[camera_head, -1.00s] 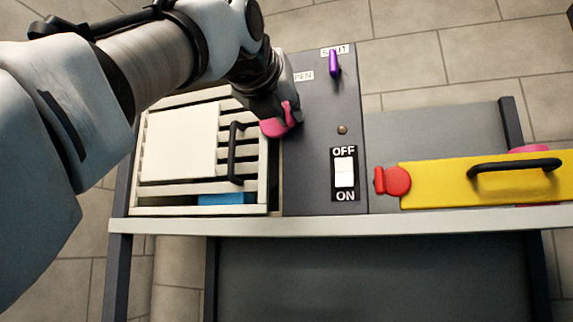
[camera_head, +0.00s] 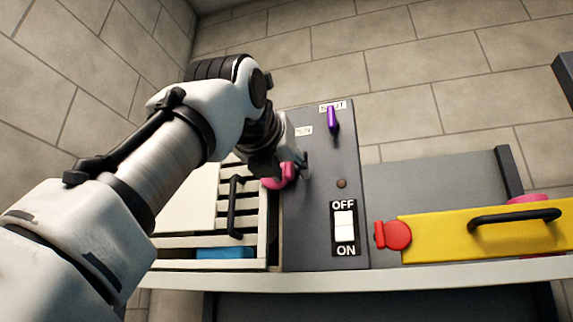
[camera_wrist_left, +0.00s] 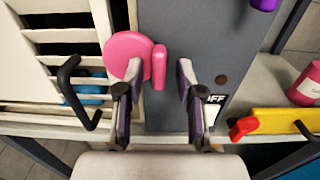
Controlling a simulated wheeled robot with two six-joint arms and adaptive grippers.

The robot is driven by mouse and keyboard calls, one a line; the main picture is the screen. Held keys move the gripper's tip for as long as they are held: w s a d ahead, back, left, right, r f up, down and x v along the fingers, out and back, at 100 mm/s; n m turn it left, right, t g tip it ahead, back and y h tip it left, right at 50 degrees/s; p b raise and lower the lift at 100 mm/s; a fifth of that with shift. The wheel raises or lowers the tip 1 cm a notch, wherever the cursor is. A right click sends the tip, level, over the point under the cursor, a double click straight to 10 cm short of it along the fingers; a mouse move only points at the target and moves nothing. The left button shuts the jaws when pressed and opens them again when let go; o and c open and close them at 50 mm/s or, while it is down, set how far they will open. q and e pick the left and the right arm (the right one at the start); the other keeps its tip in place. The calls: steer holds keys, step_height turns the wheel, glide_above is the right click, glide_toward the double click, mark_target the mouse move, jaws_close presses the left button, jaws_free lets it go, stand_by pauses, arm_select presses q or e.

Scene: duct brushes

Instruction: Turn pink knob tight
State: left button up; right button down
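The pink knob (camera_head: 272,183) sits at the left edge of the dark grey panel (camera_head: 318,225), beside the slatted white door. In the left wrist view it is a round pink disc with a raised grip bar (camera_wrist_left: 158,67) standing nearly upright. My left gripper (camera_head: 287,168) is at the knob, partly covering it in the head view. In the left wrist view the gripper (camera_wrist_left: 156,76) is open, with one finger on each side of the grip bar. A gap shows between the bar and the right finger; contact on the left is unclear. My right gripper is out of view.
A black handle (camera_head: 235,206) juts from the slatted door (camera_head: 178,242) left of the knob. The panel carries a purple lever (camera_head: 333,120) and a white switch (camera_head: 345,226). A yellow box (camera_head: 440,238) with a red knob (camera_head: 397,235) stands right.

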arm_select(q)
steer(key=shift+w, duration=0.15)
steer(key=shift+r, duration=0.1)
steer(key=shift+r, duration=0.1)
stand_by(0.3)
